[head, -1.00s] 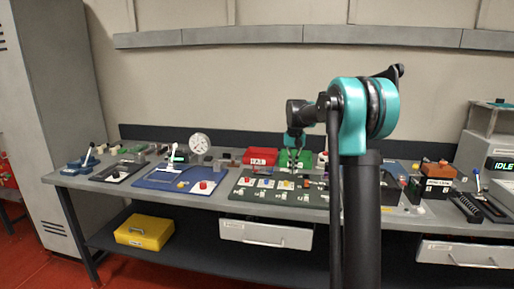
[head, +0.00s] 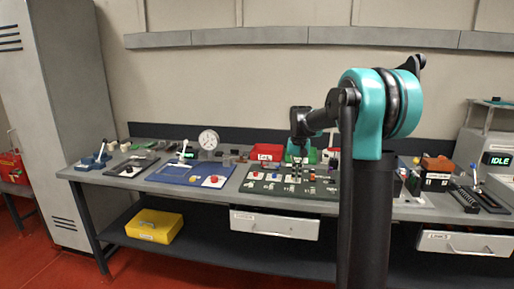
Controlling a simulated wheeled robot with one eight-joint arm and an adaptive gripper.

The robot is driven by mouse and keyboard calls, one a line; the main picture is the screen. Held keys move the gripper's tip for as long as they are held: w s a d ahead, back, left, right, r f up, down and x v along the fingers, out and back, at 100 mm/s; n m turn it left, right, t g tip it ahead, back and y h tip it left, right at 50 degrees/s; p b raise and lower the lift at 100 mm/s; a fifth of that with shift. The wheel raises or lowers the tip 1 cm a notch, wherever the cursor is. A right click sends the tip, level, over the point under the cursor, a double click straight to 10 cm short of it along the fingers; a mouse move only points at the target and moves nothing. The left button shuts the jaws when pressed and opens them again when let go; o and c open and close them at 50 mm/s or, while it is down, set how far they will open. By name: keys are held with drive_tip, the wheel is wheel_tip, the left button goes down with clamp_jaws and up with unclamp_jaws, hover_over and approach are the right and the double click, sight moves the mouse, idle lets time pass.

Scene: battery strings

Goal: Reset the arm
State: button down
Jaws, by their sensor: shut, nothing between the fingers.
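My arm rises at the right of the middle, with a teal elbow joint and dark links, and reaches left over the bench. My gripper (head: 298,176) hangs pointing down above the dark board (head: 255,186) with small colored parts. It is small in the view, and its fingers look close together with nothing seen between them. I cannot tell how far the tips are above the board. My upper arm hides part of the bench to the right of the board.
The grey bench (head: 130,183) holds a blue board (head: 163,176), a round gauge (head: 208,139), a red box (head: 268,151) and a machine reading IDLE (head: 498,160). A yellow box (head: 155,226) sits on the lower shelf. Drawers (head: 272,224) hang beneath.

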drive_tip(key=s+d+f+t, duration=0.1)
drive_tip(key=s+f, duration=0.4)
drive_tip(key=s, duration=0.6)
drive_tip(key=s+d+f+n+t, duration=0.1)
drive_tip(key=s+f, duration=0.5)
drive_tip(key=s, duration=0.4)
drive_tip(key=s+d+f+n+t, duration=0.1)
drive_tip(key=s+f, duration=0.4)
drive_tip(key=s, duration=0.6)
drive_tip(key=shift+s+d+f+t, duration=0.15)
drive_tip(key=shift+s+f+t, duration=0.1)
drive_tip(key=shift+s+t, duration=0.1)
